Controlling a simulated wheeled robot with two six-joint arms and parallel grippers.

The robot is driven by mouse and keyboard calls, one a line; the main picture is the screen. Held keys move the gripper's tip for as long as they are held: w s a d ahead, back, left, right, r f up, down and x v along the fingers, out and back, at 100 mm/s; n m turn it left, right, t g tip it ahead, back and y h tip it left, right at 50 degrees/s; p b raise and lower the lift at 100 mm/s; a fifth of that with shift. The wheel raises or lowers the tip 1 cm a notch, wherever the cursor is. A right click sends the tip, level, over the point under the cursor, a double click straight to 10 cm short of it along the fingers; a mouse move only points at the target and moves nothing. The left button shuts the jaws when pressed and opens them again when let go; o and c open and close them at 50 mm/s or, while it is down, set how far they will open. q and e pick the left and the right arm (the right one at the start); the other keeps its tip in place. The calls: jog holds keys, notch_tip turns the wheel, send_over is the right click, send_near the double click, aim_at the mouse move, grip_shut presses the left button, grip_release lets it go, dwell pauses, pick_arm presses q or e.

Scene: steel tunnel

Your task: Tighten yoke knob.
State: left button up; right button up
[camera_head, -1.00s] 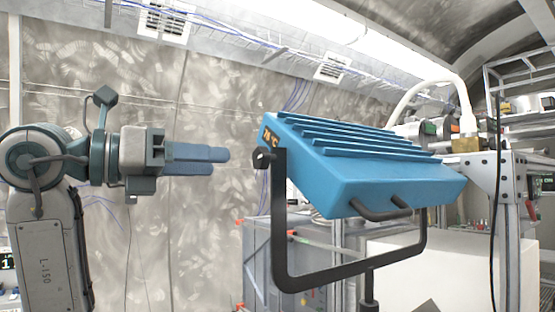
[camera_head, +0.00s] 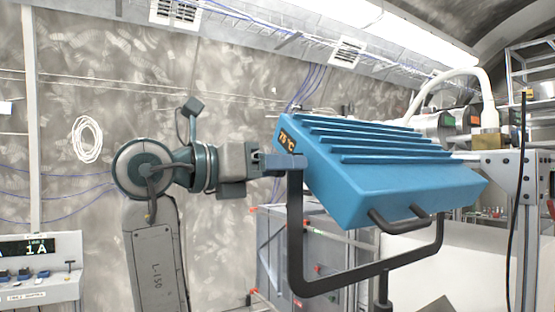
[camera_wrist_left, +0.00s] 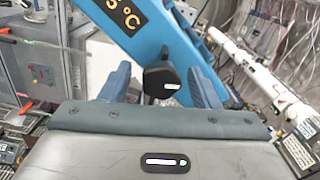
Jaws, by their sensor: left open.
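The blue ribbed lamp-like unit (camera_head: 390,165) hangs tilted in a black U-shaped yoke (camera_head: 296,240). A small display with orange characters (camera_head: 287,139) is on its left end. The black yoke knob (camera_wrist_left: 161,80) shows in the left wrist view, between the two blue fingers and apart from both. In the head view the knob is hidden behind the fingers. My left gripper (camera_head: 294,162) is open, reaching in from the left at the top of the yoke's left arm. My right gripper is not in view.
A grey cabinet (camera_head: 312,248) stands behind the yoke. A white hose (camera_head: 450,78) arches behind the unit at the right, near a metal frame (camera_head: 510,175). A control panel (camera_head: 38,268) is at the far left. The space left of the yoke holds only my arm.

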pick_arm(q)
jog(key=shift+d, duration=0.1)
jog(key=c, duration=1)
jog(key=b, duration=0.1)
jog(key=m+b, duration=0.1)
jog(key=shift+f+m+b, duration=0.25)
jog(key=shift+m+b, duration=0.05)
jog(key=shift+r+m+b, duration=0.2)
jog(key=shift+m+b, duration=0.3)
jog(key=shift+m, duration=0.1)
jog(key=o, duration=0.8)
jog(key=shift+o, duration=1)
